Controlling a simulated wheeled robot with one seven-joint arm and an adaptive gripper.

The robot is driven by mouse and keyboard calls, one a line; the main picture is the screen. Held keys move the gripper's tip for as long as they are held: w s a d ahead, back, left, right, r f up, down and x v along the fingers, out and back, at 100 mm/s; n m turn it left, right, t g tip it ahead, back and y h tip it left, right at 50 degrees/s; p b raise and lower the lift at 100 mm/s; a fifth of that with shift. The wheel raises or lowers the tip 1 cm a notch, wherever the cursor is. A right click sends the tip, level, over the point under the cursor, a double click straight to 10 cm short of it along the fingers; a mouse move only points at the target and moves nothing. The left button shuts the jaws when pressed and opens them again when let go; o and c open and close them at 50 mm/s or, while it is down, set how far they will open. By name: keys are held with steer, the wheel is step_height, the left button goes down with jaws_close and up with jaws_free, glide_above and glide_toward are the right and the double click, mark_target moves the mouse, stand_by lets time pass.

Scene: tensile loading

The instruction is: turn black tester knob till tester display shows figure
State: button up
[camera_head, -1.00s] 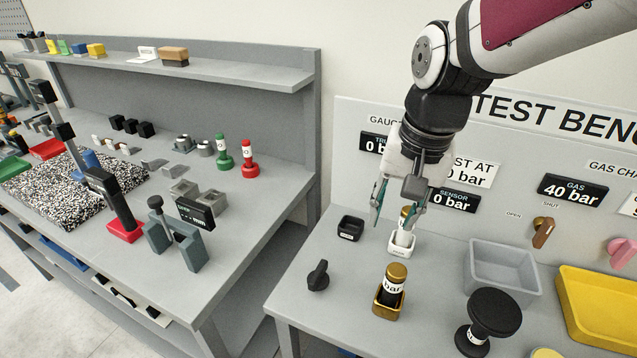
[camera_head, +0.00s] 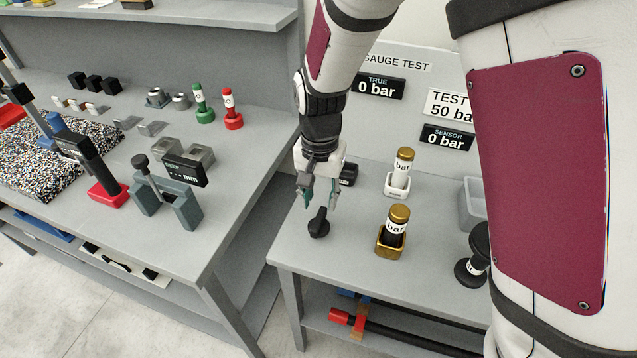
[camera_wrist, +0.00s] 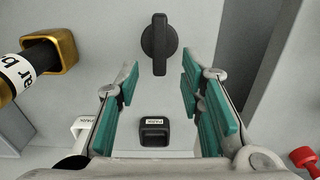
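The black knob (camera_head: 319,223) stands on the bench near its front left corner; it also shows in the wrist view (camera_wrist: 159,45), its grip bar pointing up and down the picture. My gripper (camera_head: 318,192) is open and empty just above and behind the knob, fingers pointing down. In the wrist view the teal finger pads (camera_wrist: 160,82) are spread wide, and the knob lies beyond them, between their lines. The SENSOR display (camera_head: 447,137) reads 0 bar. The TEST AT sign (camera_head: 452,105) reads 50 bar, partly covered by my arm.
A black holder (camera_head: 348,174) sits close behind my gripper. A gold-capped white piece (camera_head: 402,166) stands in a white holder. A gold-capped dark piece (camera_head: 395,225) stands in a gold holder right of the knob. A black round-topped object (camera_head: 473,268) is partly hidden by my arm.

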mark_target(320, 216)
step_height(320, 216, down, 6)
steer(key=shift+f, duration=0.1)
stand_by(0.4)
jaws_close()
